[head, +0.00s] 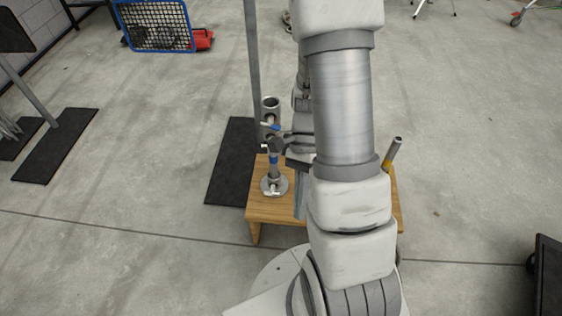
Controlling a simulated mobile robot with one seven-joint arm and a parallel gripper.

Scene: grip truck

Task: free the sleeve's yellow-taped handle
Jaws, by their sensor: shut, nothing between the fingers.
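A grey metal sleeve (270,104) with an open round top sits beside the upright pole, beyond the wooden table. A short handle with blue tape (271,126) shows just below it. A grey rod with a yellow band (391,155) sticks up, tilted, at the table's right side; its lower end is hidden behind my arm, and I cannot tell what it belongs to. My gripper (285,148) is shut and empty, near the sleeve's lower part and the top of the small stand. My arm hides part of it. I cannot tell whether it touches anything.
A small metal stand (274,184) with a blue band and a round base stands on the wooden table (256,212). A tall grey pole (253,70) rises behind, by a black mat (228,170). My arm covers the table's middle.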

